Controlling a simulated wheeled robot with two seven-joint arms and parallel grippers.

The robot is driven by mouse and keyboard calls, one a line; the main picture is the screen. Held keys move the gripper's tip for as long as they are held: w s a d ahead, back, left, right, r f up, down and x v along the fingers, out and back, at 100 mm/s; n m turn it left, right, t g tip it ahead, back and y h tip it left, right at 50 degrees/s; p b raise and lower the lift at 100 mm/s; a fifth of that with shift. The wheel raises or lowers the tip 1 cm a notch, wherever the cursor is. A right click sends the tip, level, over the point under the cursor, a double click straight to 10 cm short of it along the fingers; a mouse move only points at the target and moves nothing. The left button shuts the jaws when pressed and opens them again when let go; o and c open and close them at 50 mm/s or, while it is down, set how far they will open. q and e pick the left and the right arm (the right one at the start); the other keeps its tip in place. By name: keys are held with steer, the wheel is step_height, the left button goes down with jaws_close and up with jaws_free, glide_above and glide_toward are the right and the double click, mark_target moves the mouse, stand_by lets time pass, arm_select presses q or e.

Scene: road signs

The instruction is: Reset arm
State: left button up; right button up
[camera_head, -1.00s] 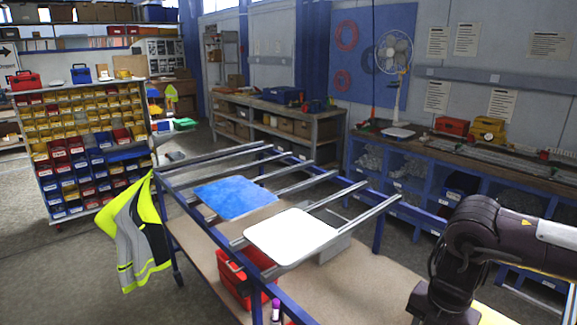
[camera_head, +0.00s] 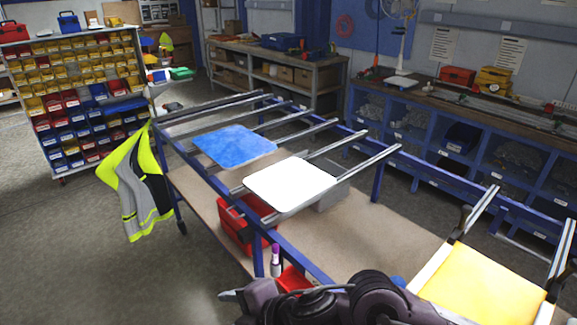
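A dark arm of mine crosses the bottom middle of the head view. It looks like my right arm, and its grey end (camera_head: 236,295) points left; I cannot tell whether its fingers are open or shut. My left gripper is not in view. A blue sign plate (camera_head: 234,146) and a white sign plate (camera_head: 290,184) lie flat on the rails of a blue metal frame table (camera_head: 345,203). A yellow panel (camera_head: 482,288) lies at the lower right, with dark clamp-like pieces at its corners. Its lower edge is cut off.
A red bin (camera_head: 238,228) sits on the table's lower shelf. A hi-vis jacket (camera_head: 138,185) hangs from the left corner. A parts rack (camera_head: 75,105) stands left; a workbench (camera_head: 440,95) runs along the right wall. The floor at lower left is clear.

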steer(key=w+d+r+m+t+h, duration=0.2)
steer(key=w+d+m+t+h, duration=0.15)
steer(key=d+m, duration=0.8)
steer(key=s+d+f+m+g+h, duration=0.2)
steer(key=s+d+f+m+h, duration=0.1)
steer(key=s+d+f+m, duration=0.4)
steer(key=s+d+f+m+g+h, duration=0.3)
steer(key=s+d+f+m, duration=0.25)
steer(key=d, duration=0.45)
step_height(320, 180, down, 34)
steer(key=s+g+b, duration=0.2)
steer(key=s+b, duration=0.1)
steer(key=s+d+f+b, duration=0.1)
steer(key=s+d+f, duration=0.1)
steer(key=s+f, duration=0.7)
steer(key=s+d+f+b, duration=0.1)
steer(key=s+f, duration=0.8)
steer(key=f, duration=0.1)
steer(key=shift+s+d+g, duration=0.2)
steer(key=shift+d+g, duration=0.15)
steer(key=shift+d, duration=0.05)
